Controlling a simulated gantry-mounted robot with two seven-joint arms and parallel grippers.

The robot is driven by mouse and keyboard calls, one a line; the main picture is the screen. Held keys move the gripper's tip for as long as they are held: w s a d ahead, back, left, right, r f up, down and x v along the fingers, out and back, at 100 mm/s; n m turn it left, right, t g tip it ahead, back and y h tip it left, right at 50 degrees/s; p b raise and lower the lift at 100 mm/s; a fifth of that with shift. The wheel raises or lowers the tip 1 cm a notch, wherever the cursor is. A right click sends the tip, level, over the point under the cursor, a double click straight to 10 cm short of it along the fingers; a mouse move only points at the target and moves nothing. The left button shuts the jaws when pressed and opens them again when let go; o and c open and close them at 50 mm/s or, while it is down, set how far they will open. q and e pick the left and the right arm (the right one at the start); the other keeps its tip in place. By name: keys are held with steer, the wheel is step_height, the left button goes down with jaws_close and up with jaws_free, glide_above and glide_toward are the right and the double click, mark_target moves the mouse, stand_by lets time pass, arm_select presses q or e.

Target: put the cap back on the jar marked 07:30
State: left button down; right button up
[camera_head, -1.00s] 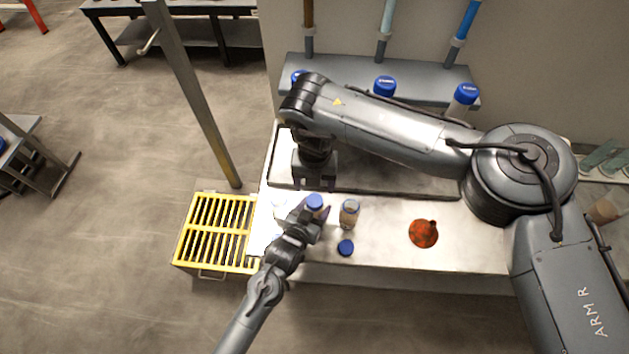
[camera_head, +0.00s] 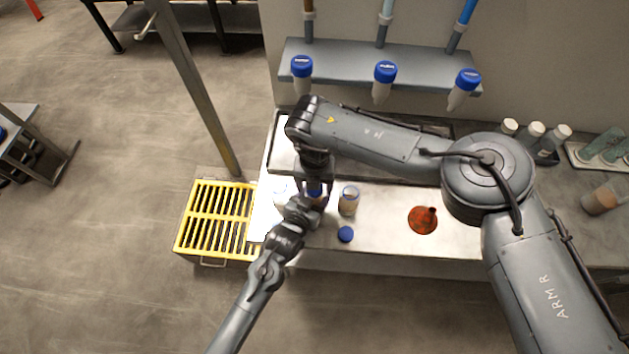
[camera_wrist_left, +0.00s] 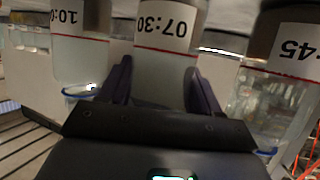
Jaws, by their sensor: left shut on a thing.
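The jar marked 07:30 (camera_wrist_left: 165,60) stands between the fingers of my left gripper (camera_wrist_left: 160,88) in the left wrist view. In the head view my left gripper (camera_head: 311,202) is shut on this jar, which is mostly hidden. A blue cap (camera_head: 315,190) shows at the jar's top; I cannot tell how it is seated. My right gripper (camera_head: 314,182) is pointed down right over that cap, and its fingers are too hidden to read. An uncapped-looking jar (camera_head: 348,201) stands to the right, with a loose blue cap (camera_head: 345,234) on the bench in front of it.
Jars with labels ending 45 (camera_wrist_left: 285,70) and starting 10:0 (camera_wrist_left: 78,50) flank the held one closely. A red-orange funnel-like item (camera_head: 423,220) lies farther right on the bench (camera_head: 385,232). Blue-capped tubes hang from the rear shelf (camera_head: 345,62). A yellow grate (camera_head: 215,220) is at left.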

steer(key=c, duration=1.1)
steer(key=o, duration=1.2)
steer(key=shift+o, duration=0.2)
step_height(320, 180, up, 12)
arm_select(q)
steer(key=shift+c, duration=0.7)
jaws_free()
